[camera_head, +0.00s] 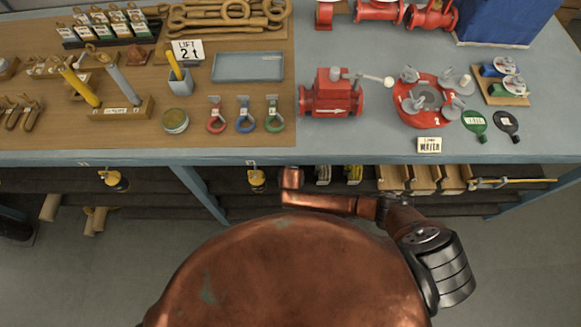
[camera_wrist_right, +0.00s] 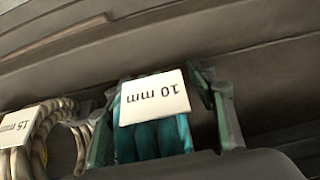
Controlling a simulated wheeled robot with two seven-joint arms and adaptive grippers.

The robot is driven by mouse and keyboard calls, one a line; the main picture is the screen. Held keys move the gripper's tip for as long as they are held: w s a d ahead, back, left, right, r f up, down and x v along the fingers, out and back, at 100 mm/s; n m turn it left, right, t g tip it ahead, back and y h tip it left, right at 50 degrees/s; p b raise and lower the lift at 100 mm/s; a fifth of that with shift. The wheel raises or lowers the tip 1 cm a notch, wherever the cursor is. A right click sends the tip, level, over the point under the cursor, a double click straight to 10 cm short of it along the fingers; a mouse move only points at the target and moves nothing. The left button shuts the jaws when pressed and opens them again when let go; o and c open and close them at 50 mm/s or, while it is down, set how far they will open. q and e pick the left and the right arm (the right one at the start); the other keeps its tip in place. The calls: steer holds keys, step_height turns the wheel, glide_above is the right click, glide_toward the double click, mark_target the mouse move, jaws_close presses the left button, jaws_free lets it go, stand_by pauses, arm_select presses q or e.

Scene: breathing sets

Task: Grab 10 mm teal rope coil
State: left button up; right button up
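The teal rope coil (camera_wrist_right: 152,141) shows in the right wrist view, low and near the middle. A white tag reading "10 mm" (camera_wrist_right: 155,97), upside down in the picture, covers its upper part. My right gripper (camera_wrist_right: 160,110) has a greenish finger on each side of the coil. The fingers stand wide apart, with a dark gap between the coil and the right-hand finger. The left-hand finger is close to the coil; I cannot tell if it touches. The lower part of the coil is hidden by a dark shape at the bottom. My left gripper is not in view.
A pale rope coil (camera_wrist_right: 68,145) tagged "15 mm" (camera_wrist_right: 18,126) lies just left of the teal one. Dark shelf boards (camera_wrist_right: 200,30) run behind. In the head view, the workbench (camera_head: 240,156) carries tools and red valves, with shelving beneath its front edge.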

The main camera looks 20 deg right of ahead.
jaws_close()
stand_by(0.4)
steer(key=shift+r, duration=0.1)
